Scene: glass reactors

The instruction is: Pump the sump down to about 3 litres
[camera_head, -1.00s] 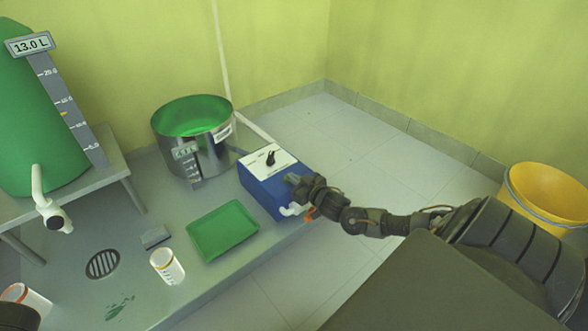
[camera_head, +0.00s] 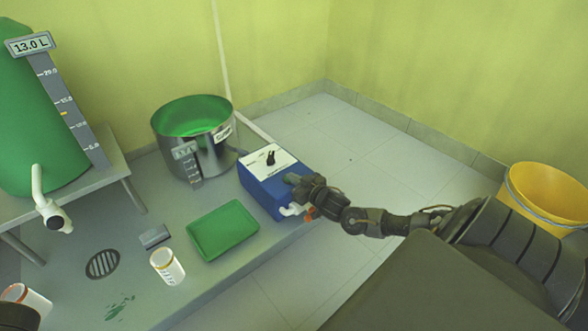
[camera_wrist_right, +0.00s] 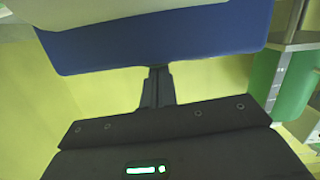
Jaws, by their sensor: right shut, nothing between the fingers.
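The sump (camera_head: 206,160) is a round steel pot holding green liquid, standing on the grey platform by the wall. A small level plate (camera_head: 187,158) is on its front; its figures are too small to read. The blue pump box (camera_head: 262,190) stands to its right, with a white top and a black knob (camera_head: 270,157). My right gripper (camera_head: 297,182) is shut and empty at the right side of the box; whether it touches is not clear. In the right wrist view the shut fingers (camera_wrist_right: 157,88) point at the blue box (camera_wrist_right: 160,45). The left gripper does not show clearly.
A green tank (camera_head: 38,125) reading 13.0 L stands at left with a white tap (camera_head: 50,205). A green tray (camera_head: 222,231), a white cup (camera_head: 166,266), a grey block (camera_head: 154,236) and a floor drain (camera_head: 102,263) are in front. A yellow bucket (camera_head: 548,195) stands at right.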

